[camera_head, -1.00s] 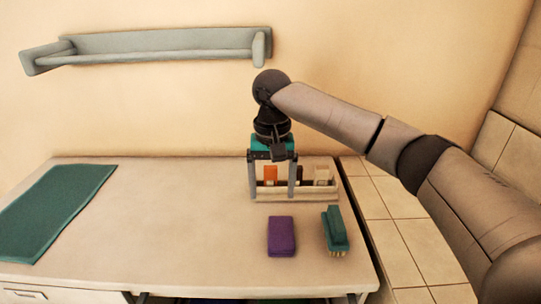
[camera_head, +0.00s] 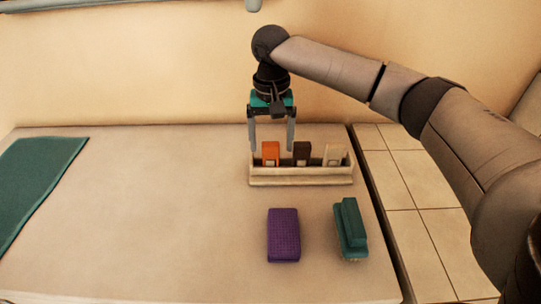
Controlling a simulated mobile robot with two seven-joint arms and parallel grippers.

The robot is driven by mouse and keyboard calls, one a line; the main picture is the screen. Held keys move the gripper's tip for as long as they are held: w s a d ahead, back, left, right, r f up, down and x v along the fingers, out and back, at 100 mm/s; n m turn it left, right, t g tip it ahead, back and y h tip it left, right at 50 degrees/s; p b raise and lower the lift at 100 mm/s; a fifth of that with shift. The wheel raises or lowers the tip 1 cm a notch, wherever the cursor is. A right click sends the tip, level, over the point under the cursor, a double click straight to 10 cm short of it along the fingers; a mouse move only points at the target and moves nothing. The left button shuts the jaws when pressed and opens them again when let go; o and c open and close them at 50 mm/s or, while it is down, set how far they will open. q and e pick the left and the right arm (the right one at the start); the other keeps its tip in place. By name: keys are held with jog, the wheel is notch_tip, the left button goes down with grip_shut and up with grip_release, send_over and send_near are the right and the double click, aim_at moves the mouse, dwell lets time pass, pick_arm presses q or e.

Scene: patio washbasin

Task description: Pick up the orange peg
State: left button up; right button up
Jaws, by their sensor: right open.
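The orange peg (camera_head: 270,153) stands upright at the left end of a cream wooden rack (camera_head: 300,180) near the back right of the table. A dark brown peg (camera_head: 302,153) and a cream peg (camera_head: 333,155) stand to its right in the same rack. My right gripper (camera_head: 271,147) points down with its two fingers apart and nothing between them. Its fingertips are near the top of the orange peg, one to each side in the picture; I cannot tell how far in front or behind they are. My left gripper is not in view.
A purple sponge (camera_head: 284,235) and a green brush (camera_head: 350,230) lie in front of the rack. A dark green mat (camera_head: 35,185) covers the left of the table (camera_head: 150,220). The table's middle is clear. The wall stands close behind; a tiled surface (camera_head: 420,200) lies right.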

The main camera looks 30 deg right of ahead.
aim_at(270, 159)
jog(key=shift+f, duration=0.65)
jog(key=f, duration=0.1)
jog(key=f+b, duration=0.2)
jog(key=shift+w+d+f, duration=0.1)
jog(key=shift+w+f, duration=0.2)
jog(key=shift+f, duration=0.6)
jog(key=c, duration=1)
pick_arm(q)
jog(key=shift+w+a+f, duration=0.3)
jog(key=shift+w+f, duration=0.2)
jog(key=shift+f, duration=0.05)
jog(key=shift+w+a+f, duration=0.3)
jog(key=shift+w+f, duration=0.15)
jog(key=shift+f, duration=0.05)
pick_arm(e)
grip_shut()
